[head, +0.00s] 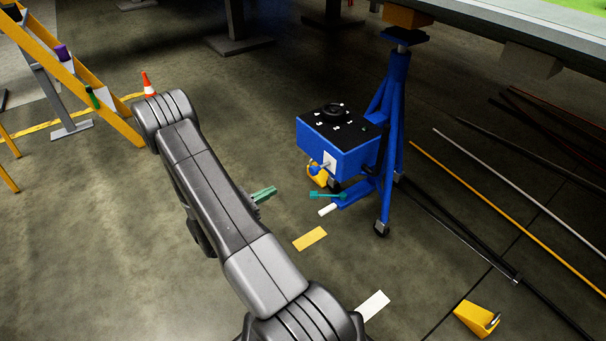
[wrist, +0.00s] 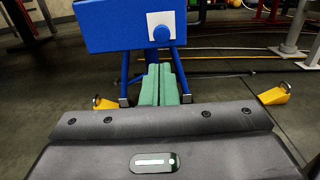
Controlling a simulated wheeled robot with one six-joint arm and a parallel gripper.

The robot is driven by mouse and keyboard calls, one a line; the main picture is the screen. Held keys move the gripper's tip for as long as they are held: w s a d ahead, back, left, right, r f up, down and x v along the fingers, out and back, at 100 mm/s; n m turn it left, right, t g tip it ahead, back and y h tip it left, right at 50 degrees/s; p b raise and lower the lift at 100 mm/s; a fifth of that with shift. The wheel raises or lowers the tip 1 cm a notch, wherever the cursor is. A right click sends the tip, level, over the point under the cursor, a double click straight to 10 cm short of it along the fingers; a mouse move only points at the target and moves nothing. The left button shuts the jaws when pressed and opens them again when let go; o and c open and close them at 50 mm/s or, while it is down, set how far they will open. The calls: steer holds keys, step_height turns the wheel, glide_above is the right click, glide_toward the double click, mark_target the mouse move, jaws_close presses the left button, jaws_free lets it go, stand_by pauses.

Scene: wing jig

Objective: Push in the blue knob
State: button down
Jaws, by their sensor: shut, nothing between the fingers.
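The blue knob (head: 314,169) sticks out from a white plate (head: 331,159) on the side of a blue box (head: 340,150) with a black top. In the wrist view the knob (wrist: 162,34) is ahead of and above my fingertips, near the middle. My gripper (head: 272,191) has green fingers and is to the left of the knob in the head view, with a gap between. In the wrist view the two fingers (wrist: 159,70) lie together, empty. They touch nothing that I can see.
A blue stand (head: 395,130) with legs bears the box. A teal bar (head: 328,195) is low beside it. A yellow wedge (head: 477,319), long rods (head: 470,210) and an orange cone (head: 148,84) are on the floor. A yellow ladder (head: 85,85) stands at left.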

steer(key=b+x, duration=0.2)
steer(key=x, duration=0.9)
steer(key=shift+w+d+f+b, duration=0.1)
steer(key=shift+w+d+b, duration=0.05)
steer(key=shift+d+b, duration=0.25)
steer(key=shift+w+d, duration=0.4)
steer(key=shift+d, duration=0.1)
steer(key=shift+x, duration=1.85)
steer(key=shift+a, duration=0.1)
steer(key=shift+b, duration=0.3)
steer(key=shift+s+a, duration=0.2)
steer(key=shift+a, duration=0.15)
steer(key=p, duration=0.2)
glide_toward(311, 171)
steer(key=shift+v, duration=2)
